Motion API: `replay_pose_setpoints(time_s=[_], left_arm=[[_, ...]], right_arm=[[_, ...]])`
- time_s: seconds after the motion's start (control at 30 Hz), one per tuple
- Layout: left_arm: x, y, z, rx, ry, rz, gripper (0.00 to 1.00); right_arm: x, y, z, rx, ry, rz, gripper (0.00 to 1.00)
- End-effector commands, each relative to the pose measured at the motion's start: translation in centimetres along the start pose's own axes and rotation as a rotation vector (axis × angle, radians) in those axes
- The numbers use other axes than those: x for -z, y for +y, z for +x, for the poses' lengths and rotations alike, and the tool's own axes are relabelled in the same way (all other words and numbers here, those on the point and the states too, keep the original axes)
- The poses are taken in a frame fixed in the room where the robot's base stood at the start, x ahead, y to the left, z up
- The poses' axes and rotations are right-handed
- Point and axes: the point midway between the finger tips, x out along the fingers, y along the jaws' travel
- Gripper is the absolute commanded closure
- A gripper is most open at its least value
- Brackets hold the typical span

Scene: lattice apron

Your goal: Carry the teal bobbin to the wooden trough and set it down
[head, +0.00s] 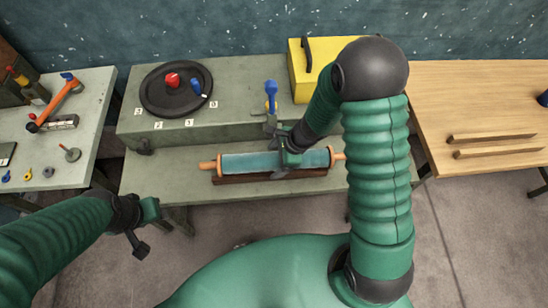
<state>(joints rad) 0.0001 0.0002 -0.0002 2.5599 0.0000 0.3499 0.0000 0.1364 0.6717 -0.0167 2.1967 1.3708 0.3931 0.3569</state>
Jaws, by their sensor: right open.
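The teal bobbin (250,162), a long roller with pinkish-orange ends, lies across a dark reddish-brown wooden support (235,179) on the low front ledge. My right gripper (287,160) is open at the bobbin, right of its middle, and hides part of it. I cannot tell whether its fingers touch. Two parallel wooden rails (492,138) lie on the wooden table at the right; they look like the trough, and nothing lies between them. My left gripper (142,228) hangs over the floor in front of the left bench, away from the bobbin; its finger gap is unclear.
Behind the bobbin, the raised grey-green bench (235,92) holds a black turntable (176,90), a blue-handled clamp (271,98) and a yellow box (312,75). The wooden table (455,90) is mostly clear, with a floor gap before it. Tools cover the left bench (85,115).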

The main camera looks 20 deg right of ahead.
Motion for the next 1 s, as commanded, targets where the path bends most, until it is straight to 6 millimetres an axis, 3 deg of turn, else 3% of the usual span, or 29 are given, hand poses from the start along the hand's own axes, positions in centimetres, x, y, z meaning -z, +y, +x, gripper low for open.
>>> replay_pose_setpoints(time_s=[0.17, 0.7, 0.83, 1.0], left_arm=[[0.1, 0.0, -0.6, 0.000, 0.000, 0.000, 0.55], [1.1, 0.0, -4.5, 0.000, 0.000, 0.000, 0.55], [1.1, 0.0, -4.9, 0.000, 0.000, 0.000, 0.55], [1.2, 0.0, -5.0, 0.000, 0.000, 0.000, 0.55]], right_arm=[[0.0, -0.1, -1.3, 0.002, 0.002, 0.000, 0.17], [-0.6, -0.3, -13.9, 0.003, 0.003, -0.002, 0.17], [-0.6, -0.3, -15.7, 0.001, 0.004, -0.001, 0.17], [-0.5, -0.2, -16.5, -0.002, 0.004, 0.000, 0.17]])
